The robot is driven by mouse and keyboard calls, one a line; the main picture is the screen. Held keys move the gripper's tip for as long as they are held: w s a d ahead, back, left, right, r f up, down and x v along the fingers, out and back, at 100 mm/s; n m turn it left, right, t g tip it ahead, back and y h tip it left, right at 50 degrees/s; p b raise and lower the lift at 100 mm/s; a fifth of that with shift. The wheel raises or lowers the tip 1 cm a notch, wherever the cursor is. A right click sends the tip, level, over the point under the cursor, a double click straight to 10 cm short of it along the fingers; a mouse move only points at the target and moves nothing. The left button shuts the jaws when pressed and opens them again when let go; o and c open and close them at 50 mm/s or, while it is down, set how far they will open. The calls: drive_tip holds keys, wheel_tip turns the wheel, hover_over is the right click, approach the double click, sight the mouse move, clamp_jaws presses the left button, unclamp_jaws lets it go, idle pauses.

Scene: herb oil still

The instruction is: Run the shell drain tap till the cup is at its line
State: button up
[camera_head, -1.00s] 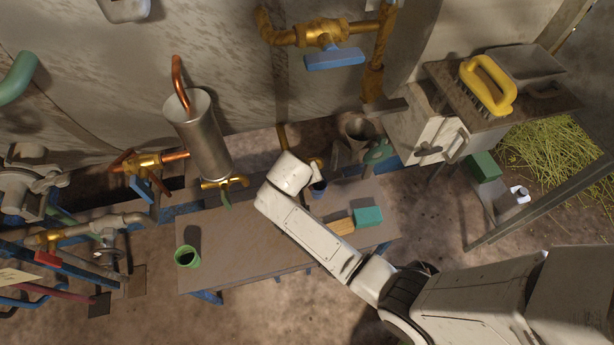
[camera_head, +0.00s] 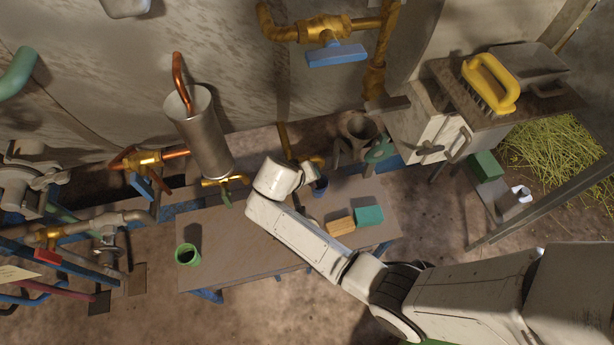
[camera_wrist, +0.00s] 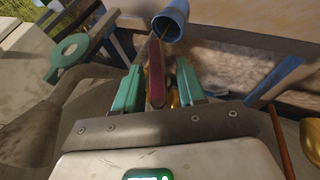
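In the wrist view my gripper (camera_wrist: 160,88) has its two teal fingers on either side of a dark red lever (camera_wrist: 156,82), with narrow gaps visible, so it looks open around it. Brass of a tap (camera_wrist: 172,98) shows behind the lever. A blue cup (camera_wrist: 172,14) is just beyond, with a thin line at its mouth that may be a stream. In the head view the blue cup (camera_head: 319,187) stands on the bench below the brass tap (camera_head: 316,160). My wrist covers part of this tap, and the lever is hidden there. The cup's line and level cannot be seen.
The low bench (camera_head: 245,250) also holds a green cup (camera_head: 187,254), a tan block (camera_head: 341,226) and a teal block (camera_head: 369,215). A steel cylinder (camera_head: 205,135) has another brass tap (camera_head: 225,180) below it. A green round handle (camera_head: 380,149) is right of my wrist.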

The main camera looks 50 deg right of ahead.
drive_tip(key=w+p+v, duration=0.1)
drive_tip(key=v, duration=0.9)
drive_tip(key=shift+s+a+r, duration=0.2)
drive_tip(key=shift+s+r, duration=0.15)
drive_tip(key=shift+s, duration=0.2)
idle(2.4)
